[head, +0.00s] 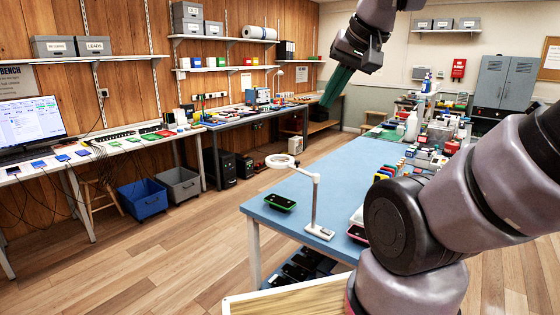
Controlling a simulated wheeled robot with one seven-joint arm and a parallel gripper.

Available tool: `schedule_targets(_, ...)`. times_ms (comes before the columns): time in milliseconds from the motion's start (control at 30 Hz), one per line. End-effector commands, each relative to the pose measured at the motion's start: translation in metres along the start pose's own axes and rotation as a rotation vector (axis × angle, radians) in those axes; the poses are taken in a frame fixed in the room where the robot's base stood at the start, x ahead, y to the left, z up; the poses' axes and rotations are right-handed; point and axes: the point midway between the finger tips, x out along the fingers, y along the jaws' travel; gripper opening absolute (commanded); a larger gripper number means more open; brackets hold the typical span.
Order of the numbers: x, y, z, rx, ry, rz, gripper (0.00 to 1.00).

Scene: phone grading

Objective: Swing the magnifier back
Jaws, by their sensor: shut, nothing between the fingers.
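The magnifier (282,161) is a white ring lens on a jointed white arm (314,199). Its base (319,231) stands near the left front of the blue table (345,173). The ring points to the left, at the table's left edge. My gripper (325,101) has dark green fingers that point down and are shut and empty. In the picture it is above and to the right of the ring, clearly apart from it.
A phone in a red case (356,233) lies beside a pale tray at the right of the base, partly hidden by my arm. Several bottles and small boxes (431,157) crowd the table's right side. The middle of the table is clear. Wooden floor lies open to the left.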

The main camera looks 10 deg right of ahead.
Motion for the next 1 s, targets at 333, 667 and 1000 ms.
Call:
schedule_targets(333,0.000,0.000,0.000,0.000,0.000,0.000,0.15)
schedule_targets(667,0.037,-0.004,-0.020,0.181,-0.214,0.027,0.57)
schedule_targets(1000,0.116,-0.004,-0.061,0.560,-0.592,-0.005,0.57)
